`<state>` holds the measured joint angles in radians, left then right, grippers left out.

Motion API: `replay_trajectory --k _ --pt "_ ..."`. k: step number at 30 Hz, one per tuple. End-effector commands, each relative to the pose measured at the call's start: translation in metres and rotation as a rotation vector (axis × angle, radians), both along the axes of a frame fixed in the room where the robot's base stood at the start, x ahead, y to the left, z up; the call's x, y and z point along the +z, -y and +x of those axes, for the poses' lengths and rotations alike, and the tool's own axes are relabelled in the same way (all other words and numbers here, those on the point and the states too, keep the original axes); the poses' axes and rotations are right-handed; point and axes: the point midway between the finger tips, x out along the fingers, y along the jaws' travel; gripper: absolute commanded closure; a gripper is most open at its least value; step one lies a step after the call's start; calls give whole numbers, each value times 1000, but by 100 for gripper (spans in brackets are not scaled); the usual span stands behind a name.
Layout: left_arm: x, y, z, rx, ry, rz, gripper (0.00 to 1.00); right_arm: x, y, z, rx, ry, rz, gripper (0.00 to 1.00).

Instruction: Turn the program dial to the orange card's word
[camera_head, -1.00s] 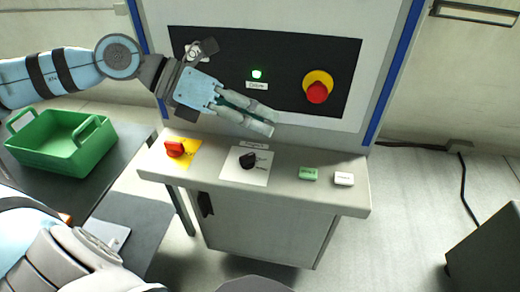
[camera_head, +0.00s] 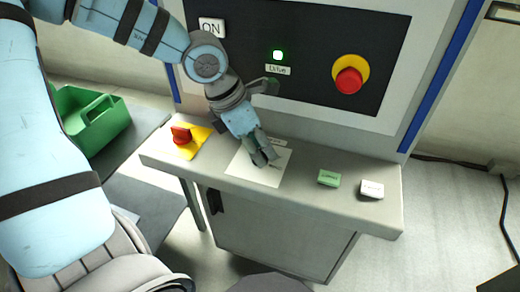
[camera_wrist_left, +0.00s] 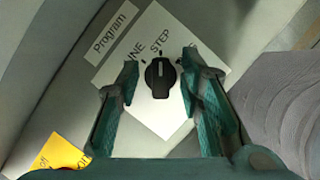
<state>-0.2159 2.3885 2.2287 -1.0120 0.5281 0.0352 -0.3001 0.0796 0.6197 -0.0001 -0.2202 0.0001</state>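The black program dial (camera_wrist_left: 160,78) sits on a white plate (camera_wrist_left: 172,116) in the left wrist view, with a white pointer line on its upper part. The words "STEP" and one ending in "INE" are printed above it; the pointer faces up, roughly toward "STEP". A "Program" label (camera_wrist_left: 111,31) lies beyond. My left gripper (camera_wrist_left: 161,64) is open, one finger on each side of the dial, with gaps showing. In the head view my left gripper (camera_head: 264,160) covers the dial above its white plate (camera_head: 245,171). The orange card is not seen. My right gripper is out of view.
A red switch (camera_head: 181,135) on a yellow plate is left of the dial. Green (camera_head: 329,179) and white (camera_head: 371,190) blocks are right on the ledge.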

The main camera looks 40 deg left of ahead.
Motion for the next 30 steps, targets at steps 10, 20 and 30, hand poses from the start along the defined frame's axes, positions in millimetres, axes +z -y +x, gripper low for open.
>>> replay_trajectory --k 10,20,30 --pt "-4 1 1 1 1 -1 71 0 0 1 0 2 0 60" --pt "-4 1 1 1 1 -1 100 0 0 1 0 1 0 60" --pt "-3 1 1 -24 -2 -3 100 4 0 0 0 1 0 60"
